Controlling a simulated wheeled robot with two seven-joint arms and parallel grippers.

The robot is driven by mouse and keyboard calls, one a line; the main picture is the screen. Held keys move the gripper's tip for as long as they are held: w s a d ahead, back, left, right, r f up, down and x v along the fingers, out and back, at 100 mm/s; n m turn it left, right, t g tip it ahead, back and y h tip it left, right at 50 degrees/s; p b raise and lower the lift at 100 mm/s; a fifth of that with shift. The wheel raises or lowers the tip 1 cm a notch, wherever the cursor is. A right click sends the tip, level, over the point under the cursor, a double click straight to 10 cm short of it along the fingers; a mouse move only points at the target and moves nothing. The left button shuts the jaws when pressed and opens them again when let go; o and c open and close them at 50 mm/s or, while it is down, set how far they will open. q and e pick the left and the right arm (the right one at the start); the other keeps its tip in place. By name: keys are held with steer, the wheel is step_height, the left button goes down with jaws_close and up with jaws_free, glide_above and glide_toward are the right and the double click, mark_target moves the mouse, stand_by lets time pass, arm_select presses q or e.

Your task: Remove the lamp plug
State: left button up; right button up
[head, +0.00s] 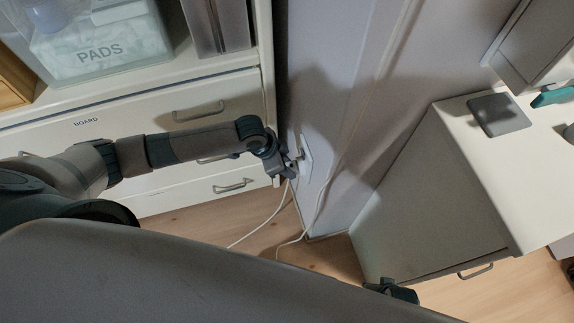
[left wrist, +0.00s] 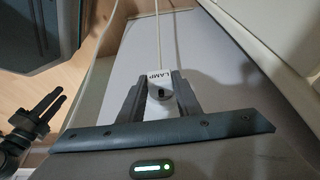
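The white lamp plug (left wrist: 158,82), with the label LAMP, sits between the fingers of my left gripper (left wrist: 160,80) in the left wrist view. The fingertips press close on both its sides. In the head view my left gripper (head: 291,164) is at the wall, right by the white socket plate (head: 306,158). The plug is hidden there by the gripper, and I cannot tell whether it sits in the socket. My right gripper (head: 390,290) is low in the head view, away from the plug. In the left wrist view its two fingers (left wrist: 48,104) stand apart and empty.
A white drawer unit (head: 160,110) stands left of the wall, close to my left arm. A white cabinet (head: 440,185) stands at the right. White cords (head: 268,222) hang from the socket to the wooden floor (head: 290,258). The narrow floor gap between is clear otherwise.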

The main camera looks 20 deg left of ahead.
arm_select(q)
steer(key=shift+c, duration=0.8)
steer(key=shift+a, duration=0.2)
steer(key=shift+s+a+p, duration=0.25)
steer(key=shift+a+p, duration=0.05)
steer(key=shift+p, duration=0.1)
steer(key=shift+s+a+p, duration=0.75)
steer(key=shift+a, duration=0.3)
steer(key=p+v, duration=0.7)
steer(key=p, duration=0.1)
steer(key=shift+a+r, duration=0.2)
steer(key=shift+r, duration=0.05)
steer(key=shift+s, duration=0.15)
